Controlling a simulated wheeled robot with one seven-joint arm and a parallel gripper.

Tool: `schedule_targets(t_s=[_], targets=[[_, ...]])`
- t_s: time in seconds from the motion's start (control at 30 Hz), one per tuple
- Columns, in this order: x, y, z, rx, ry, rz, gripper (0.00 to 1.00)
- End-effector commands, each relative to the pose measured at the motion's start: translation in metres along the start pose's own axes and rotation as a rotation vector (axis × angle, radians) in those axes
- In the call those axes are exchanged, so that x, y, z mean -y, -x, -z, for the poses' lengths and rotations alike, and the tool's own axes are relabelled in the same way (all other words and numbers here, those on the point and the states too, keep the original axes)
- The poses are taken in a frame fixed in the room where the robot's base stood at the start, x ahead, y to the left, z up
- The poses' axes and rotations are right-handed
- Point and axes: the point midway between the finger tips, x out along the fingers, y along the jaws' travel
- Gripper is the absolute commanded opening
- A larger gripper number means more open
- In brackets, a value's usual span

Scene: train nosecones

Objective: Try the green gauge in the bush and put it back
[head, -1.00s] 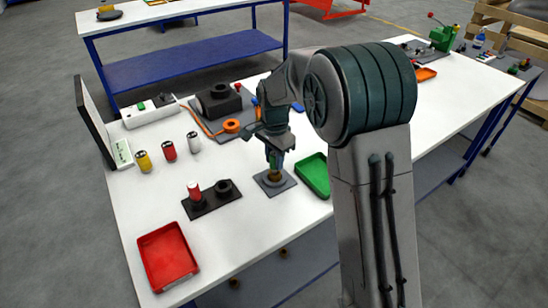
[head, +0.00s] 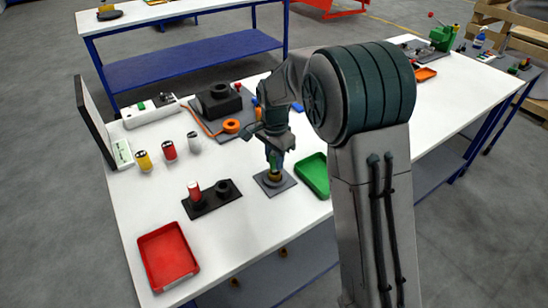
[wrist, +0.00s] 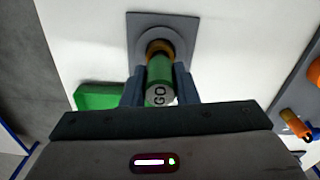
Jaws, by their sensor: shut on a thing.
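The green gauge (wrist: 160,88), marked GO on its end, is between the two fingers of my gripper (wrist: 160,90), which is shut on it. The brass-coloured bush (head: 274,178) stands on a small grey plate (head: 289,182) on the white table. In the wrist view the gauge's far end meets the bush (wrist: 160,47) and lines up with it. How deep it sits is hidden. My gripper (head: 274,158) is right above the bush in the head view. A black two-place holder (head: 208,206) to the left has a red gauge (head: 194,190) in one place and an open ring (head: 223,186) in the other.
A green tray (head: 315,176) lies close to the right of the plate, and a red tray (head: 168,257) at the front left. Yellow, red and white cylinders (head: 168,151) stand at the left. A black block fixture (head: 218,100) and orange ring (head: 231,126) are behind my gripper.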

Motion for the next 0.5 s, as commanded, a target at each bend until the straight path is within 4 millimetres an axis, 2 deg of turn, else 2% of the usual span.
schedule_targets(t_s=[0.5], targets=[[0.0001,-0.0062,-0.0001,0.0,0.0,0.0,0.03]])
